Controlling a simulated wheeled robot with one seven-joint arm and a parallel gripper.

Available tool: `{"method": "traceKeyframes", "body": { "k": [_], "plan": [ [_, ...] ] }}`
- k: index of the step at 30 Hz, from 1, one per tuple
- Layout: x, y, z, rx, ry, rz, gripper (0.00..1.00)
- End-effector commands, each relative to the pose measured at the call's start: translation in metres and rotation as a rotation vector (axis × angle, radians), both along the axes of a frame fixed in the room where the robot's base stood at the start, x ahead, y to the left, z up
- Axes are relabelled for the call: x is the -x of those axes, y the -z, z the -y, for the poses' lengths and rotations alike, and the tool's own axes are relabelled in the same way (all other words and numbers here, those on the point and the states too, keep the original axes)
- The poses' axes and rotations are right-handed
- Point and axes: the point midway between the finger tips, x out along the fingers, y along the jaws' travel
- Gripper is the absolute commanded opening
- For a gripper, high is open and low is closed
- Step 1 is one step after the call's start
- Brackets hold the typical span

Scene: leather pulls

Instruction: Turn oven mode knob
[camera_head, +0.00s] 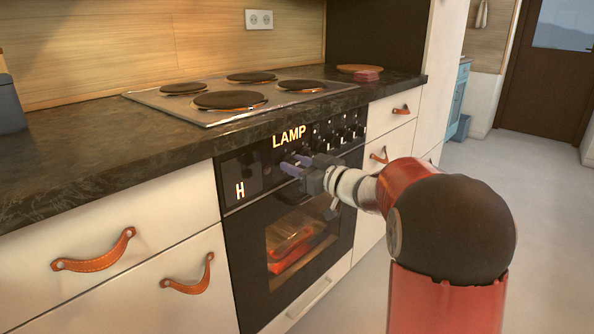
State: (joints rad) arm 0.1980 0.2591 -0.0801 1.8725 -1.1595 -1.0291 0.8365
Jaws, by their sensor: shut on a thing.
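The oven (290,235) is built in under the counter, with a dark control panel along its top. The panel shows the glowing word "LAMP" and an "H" sign. My gripper (290,165) is at the panel just below "LAMP", with its fingers shut on what appears to be the oven mode knob. The fingers hide that knob, so its pointer direction cannot be told. Several other knobs (345,134) stand in a row to the right of my gripper. The oven window is lit and reddish items show inside.
A cooktop (240,95) with several burners is set in the dark counter (90,150). Cabinet drawers with leather pulls (93,252) flank the oven. A grey container (10,105) stands at the left. The floor (530,200) at the right is clear.

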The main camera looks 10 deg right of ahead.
Motion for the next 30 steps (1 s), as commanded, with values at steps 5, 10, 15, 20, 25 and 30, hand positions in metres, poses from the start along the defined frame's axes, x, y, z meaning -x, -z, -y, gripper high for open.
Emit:
{"method": "traceKeyframes", "body": {
  "k": [5, 10, 15, 20, 25, 30],
  "plan": [
    [0.0001, 0.0033, -0.0001, 0.136, 0.000, 0.099, 0.12],
    [0.0006, 0.0038, -0.0007, 0.267, -0.001, 0.194, 0.12],
    [0.0005, 0.0042, -0.0007, 0.397, 0.000, 0.288, 0.12],
    [0.0008, 0.0046, -0.0011, 0.521, -0.001, 0.378, 0.12],
    [0.0010, 0.0049, -0.0010, 0.651, -0.001, 0.473, 0.12],
    [0.0008, 0.0055, -0.0009, 0.782, 0.000, 0.567, 0.12]
  ]
}}
